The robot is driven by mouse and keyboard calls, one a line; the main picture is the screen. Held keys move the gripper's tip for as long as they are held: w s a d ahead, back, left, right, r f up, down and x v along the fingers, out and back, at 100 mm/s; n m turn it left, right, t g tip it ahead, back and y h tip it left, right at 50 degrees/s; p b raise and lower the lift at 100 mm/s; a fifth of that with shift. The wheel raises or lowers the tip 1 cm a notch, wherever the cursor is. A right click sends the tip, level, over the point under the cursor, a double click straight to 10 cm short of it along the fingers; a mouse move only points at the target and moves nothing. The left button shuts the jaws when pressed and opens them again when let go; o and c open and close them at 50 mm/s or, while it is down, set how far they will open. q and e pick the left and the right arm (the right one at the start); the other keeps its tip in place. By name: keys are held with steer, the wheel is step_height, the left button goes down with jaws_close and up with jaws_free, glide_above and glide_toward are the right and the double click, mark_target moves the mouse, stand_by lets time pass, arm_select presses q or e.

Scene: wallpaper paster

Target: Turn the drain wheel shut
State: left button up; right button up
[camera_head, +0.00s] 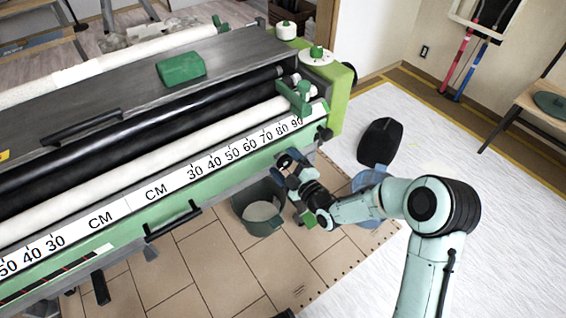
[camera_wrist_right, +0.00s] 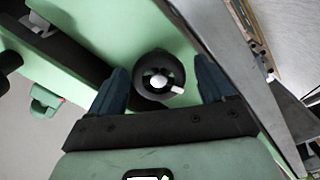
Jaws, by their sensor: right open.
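The drain wheel (camera_wrist_right: 158,80) is a small black ring with a white hub and a pale tab at its lower right, on a light green panel in the right wrist view. My right gripper (camera_wrist_right: 161,68) is open, with one blue finger on each side of the wheel. I cannot tell whether the fingers touch it. In the head view my right gripper (camera_head: 288,160) is at the front side of the green pasting machine (camera_head: 338,98), near its right end. There the wheel cannot be made out behind the gripper. My left gripper is not in view.
A dark bucket (camera_head: 244,208) with pale contents stands on the tiled floor sheet, just below my right gripper. A blue bucket (camera_head: 372,222) is partly hidden behind my right arm. A black object (camera_head: 380,142) stands on the white floor. A black handle (camera_head: 173,223) juts from the machine's front.

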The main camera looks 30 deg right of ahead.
steer(key=shift+w, duration=0.3)
steer(key=c, duration=1)
